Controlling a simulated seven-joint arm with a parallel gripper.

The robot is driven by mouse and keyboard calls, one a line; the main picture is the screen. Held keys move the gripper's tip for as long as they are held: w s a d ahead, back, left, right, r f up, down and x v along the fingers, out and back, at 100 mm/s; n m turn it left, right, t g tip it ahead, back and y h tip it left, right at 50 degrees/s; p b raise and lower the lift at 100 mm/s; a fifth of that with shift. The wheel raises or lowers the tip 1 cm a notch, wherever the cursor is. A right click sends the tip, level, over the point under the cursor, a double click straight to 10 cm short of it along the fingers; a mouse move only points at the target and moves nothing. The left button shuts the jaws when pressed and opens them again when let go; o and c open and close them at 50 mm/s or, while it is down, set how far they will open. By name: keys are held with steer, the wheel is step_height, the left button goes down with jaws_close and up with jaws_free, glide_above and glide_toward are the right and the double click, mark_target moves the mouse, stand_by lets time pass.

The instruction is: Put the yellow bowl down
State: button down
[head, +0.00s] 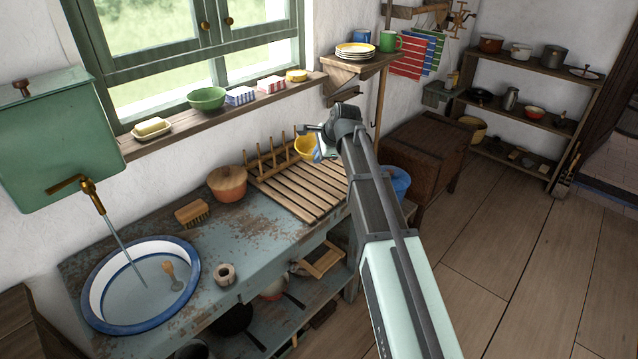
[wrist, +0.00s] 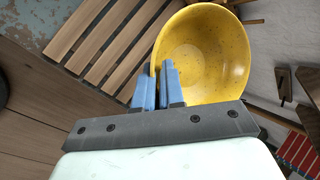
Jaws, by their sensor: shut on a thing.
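The yellow bowl (wrist: 208,48) fills the upper middle of the wrist view, its hollow inside turned toward the camera. My gripper (wrist: 160,85) has its blue fingers shut on the bowl's near left rim. In the head view the bowl (head: 304,148) shows at the right end of the wooden slatted rack (head: 300,190), partly hidden behind my gripper (head: 318,146). In the wrist view the rack's slats (wrist: 110,45) lie to the left of the bowl. I cannot tell whether the bowl touches the rack.
The rack has upright pegs along its back. A shelf with stacked plates (head: 355,50) and a green mug (head: 391,41) is above right. A blue bucket (head: 397,181) is below right.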

steer(key=s+a+n+g+y, duration=0.2)
steer(key=s+a, duration=0.1)
steer(key=s, duration=0.1)
steer(key=shift+n+g, duration=0.3)
steer(key=shift+g, duration=0.2)
steer(key=shift+s+f, duration=0.15)
steer(key=shift+f, duration=5.3)
steer(key=shift+f, duration=0.1)
steer(key=c, duration=1.2)
jaws_free()
steer(key=shift+c, duration=0.2)
steer(key=v, duration=1.2)
steer(key=shift+d, duration=0.1)
